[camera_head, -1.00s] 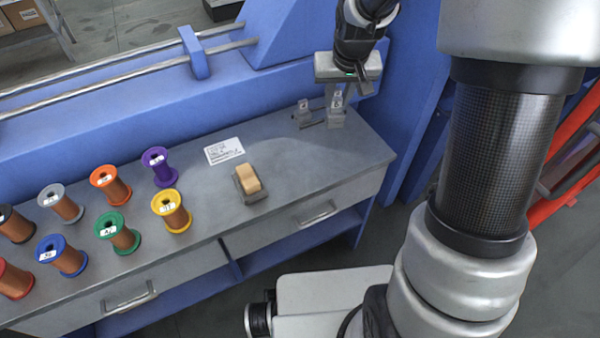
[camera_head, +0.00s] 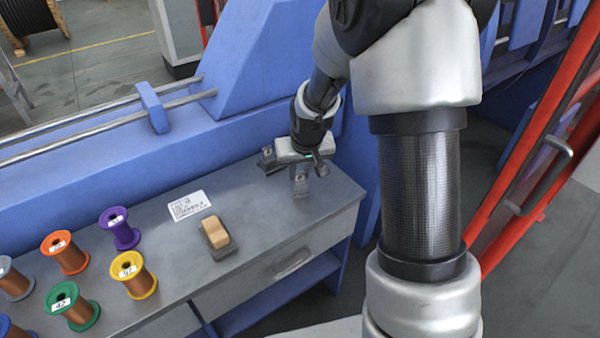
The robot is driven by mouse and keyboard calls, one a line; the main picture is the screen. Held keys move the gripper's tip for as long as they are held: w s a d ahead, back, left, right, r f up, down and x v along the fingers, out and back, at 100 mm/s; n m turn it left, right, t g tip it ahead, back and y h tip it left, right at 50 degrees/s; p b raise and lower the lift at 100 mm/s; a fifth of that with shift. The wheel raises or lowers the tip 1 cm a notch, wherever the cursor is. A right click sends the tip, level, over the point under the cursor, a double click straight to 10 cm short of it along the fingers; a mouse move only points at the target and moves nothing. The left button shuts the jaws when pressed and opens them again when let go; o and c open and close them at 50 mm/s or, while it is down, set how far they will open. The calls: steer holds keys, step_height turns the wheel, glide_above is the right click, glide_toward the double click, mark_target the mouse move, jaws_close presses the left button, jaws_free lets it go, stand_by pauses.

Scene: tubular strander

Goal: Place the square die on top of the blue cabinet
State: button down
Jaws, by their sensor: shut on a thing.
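My gripper (camera_head: 304,168) is low over the far right end of the grey bench, shut on a small grey block (camera_head: 300,184). The block is right at the bench top; I cannot tell whether it still touches it. My gripper hides its upper part, and I cannot make out whether it is the square die. I cannot tell which blue part, if any, is the blue cabinet.
The grey bench (camera_head: 240,262) carries several coloured spools (camera_head: 120,228), a white label card (camera_head: 187,206) and a tan block on a grey holder (camera_head: 216,236). A blue machine housing (camera_head: 260,70) rises behind. A red-framed door (camera_head: 535,150) is at the right.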

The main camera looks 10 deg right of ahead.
steer(key=shift+f, duration=0.15)
steer(key=c, duration=1.5)
jaws_free()
